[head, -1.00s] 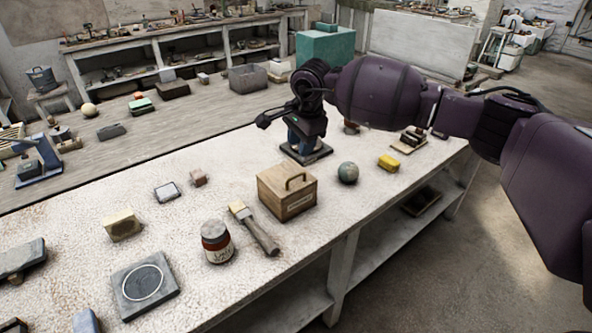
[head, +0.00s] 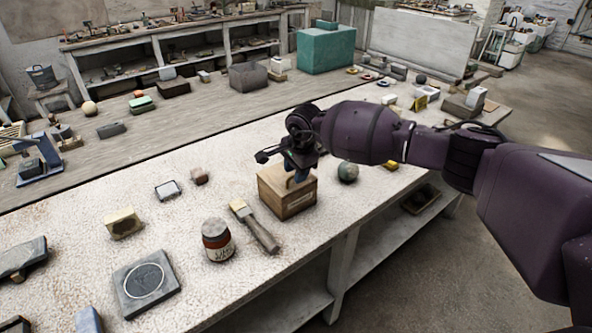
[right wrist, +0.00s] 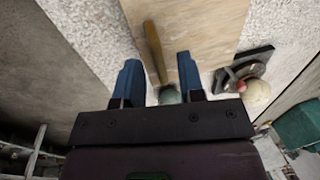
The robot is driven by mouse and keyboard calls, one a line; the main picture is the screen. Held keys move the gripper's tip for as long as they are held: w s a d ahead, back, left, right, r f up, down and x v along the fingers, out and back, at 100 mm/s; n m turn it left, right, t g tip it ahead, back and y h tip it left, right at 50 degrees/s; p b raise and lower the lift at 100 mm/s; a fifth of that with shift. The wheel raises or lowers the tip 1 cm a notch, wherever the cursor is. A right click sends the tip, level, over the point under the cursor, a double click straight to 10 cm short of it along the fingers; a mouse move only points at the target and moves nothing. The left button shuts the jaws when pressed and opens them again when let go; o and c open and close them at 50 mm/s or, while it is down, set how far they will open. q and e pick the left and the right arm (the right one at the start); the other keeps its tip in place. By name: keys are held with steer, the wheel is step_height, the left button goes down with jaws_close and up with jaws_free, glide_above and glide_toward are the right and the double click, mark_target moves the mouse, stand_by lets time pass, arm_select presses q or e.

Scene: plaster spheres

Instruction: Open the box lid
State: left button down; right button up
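The wooden box (head: 284,204) stands on the pale speckled bench in the head view, its lid down. My right gripper (head: 294,184) is over the lid and hides most of its handle. In the right wrist view the box lid (right wrist: 205,30) is a pale wooden surface. Its bar handle (right wrist: 152,45) runs between the two blue fingers of my right gripper (right wrist: 158,62). The fingers are apart, with a gap visible on each side of the handle. I cannot tell how far down they reach beside it. My left gripper is not in view.
Bench space in front of the box is clear.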

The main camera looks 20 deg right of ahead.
steer(key=shift+c, duration=0.9)
jaws_close()
